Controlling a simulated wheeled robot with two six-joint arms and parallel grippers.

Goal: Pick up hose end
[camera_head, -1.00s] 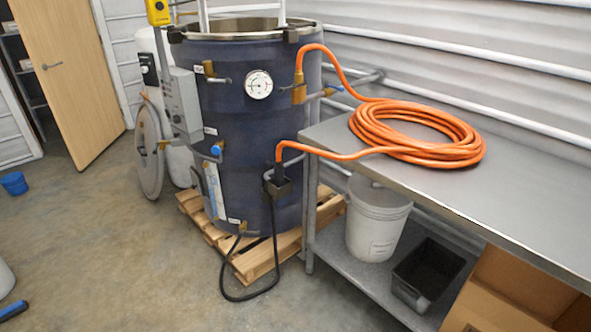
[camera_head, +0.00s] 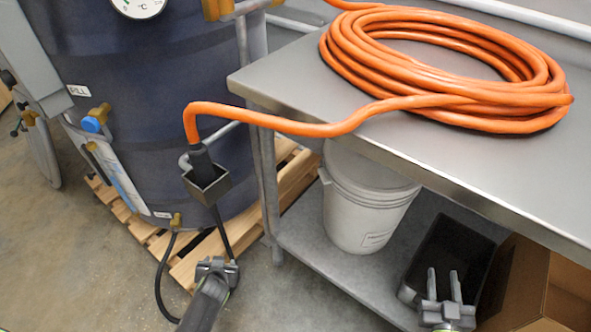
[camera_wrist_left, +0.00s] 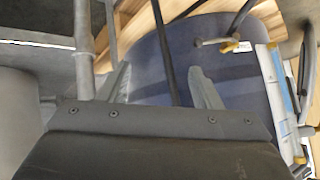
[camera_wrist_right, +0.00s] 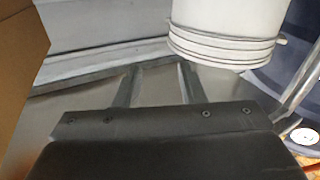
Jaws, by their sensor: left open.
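The orange hose (camera_head: 325,128) runs from a coil on the bench and bends down at the left. Its black end (camera_head: 199,160) stands in a small dark holder (camera_head: 207,184) beside the blue tank (camera_head: 150,80). My left gripper (camera_head: 217,262) is below the holder, apart from the hose end. In the left wrist view its fingers (camera_wrist_left: 160,85) are spread, with a dark cable or hose (camera_wrist_left: 166,50) showing beyond them. My right gripper (camera_head: 444,285) is low by the bench's lower shelf. Its fingers (camera_wrist_right: 156,82) are spread and empty in the right wrist view.
The steel bench (camera_head: 480,185) has a front edge above my right gripper. A white bucket (camera_head: 365,205) and a black bin (camera_head: 452,250) stand on its lower shelf. A cardboard box (camera_head: 535,285) is at the right. A wooden pallet (camera_head: 190,262) lies under the tank.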

